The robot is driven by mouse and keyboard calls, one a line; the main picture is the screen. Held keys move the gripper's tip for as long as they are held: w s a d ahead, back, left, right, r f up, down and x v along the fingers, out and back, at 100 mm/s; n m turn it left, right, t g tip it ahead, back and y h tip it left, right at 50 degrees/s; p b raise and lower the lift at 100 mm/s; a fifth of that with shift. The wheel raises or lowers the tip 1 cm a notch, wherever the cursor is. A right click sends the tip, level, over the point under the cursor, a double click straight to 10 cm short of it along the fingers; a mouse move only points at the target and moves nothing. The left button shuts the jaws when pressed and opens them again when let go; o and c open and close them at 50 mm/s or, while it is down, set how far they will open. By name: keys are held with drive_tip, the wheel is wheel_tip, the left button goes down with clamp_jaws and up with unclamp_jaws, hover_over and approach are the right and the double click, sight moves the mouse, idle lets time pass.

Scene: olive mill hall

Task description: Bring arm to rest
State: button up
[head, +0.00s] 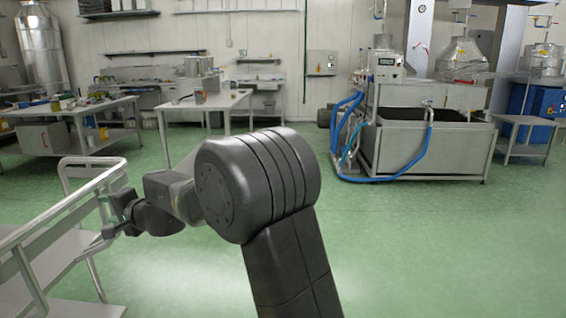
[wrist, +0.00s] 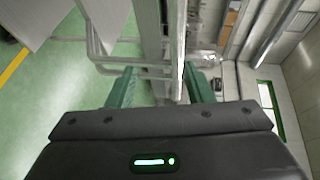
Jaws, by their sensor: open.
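My arm rises from the bottom of the head view and bends to the left at a large dark joint. My gripper (head: 112,221) is at its end, close to the metal rail of a trolley (head: 68,210) at the left. In the wrist view my gripper (wrist: 158,88) shows two green fingers set wide apart, with no object held between them. Pale trolley rails (wrist: 150,50) pass behind and between the fingers. I cannot tell whether a finger touches a rail.
Steel work tables (head: 75,112) with small items stand at the back left. A metal washing tank (head: 430,145) with blue hoses (head: 345,125) stands at the back right. The green floor (head: 440,245) in front and to the right is clear.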

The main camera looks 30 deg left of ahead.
drive_tip(key=w+d+p, duration=0.2)
drive_tip(key=w+d, duration=0.3)
drive_tip(key=d, duration=0.6)
drive_tip(key=w+d+p, duration=0.2)
drive_tip(key=w+d, duration=0.4)
drive_tip(key=d, duration=0.6)
drive_tip(key=shift+w, duration=0.15)
drive_tip(key=shift+d, duration=0.1)
drive_tip(key=shift+p, duration=0.3)
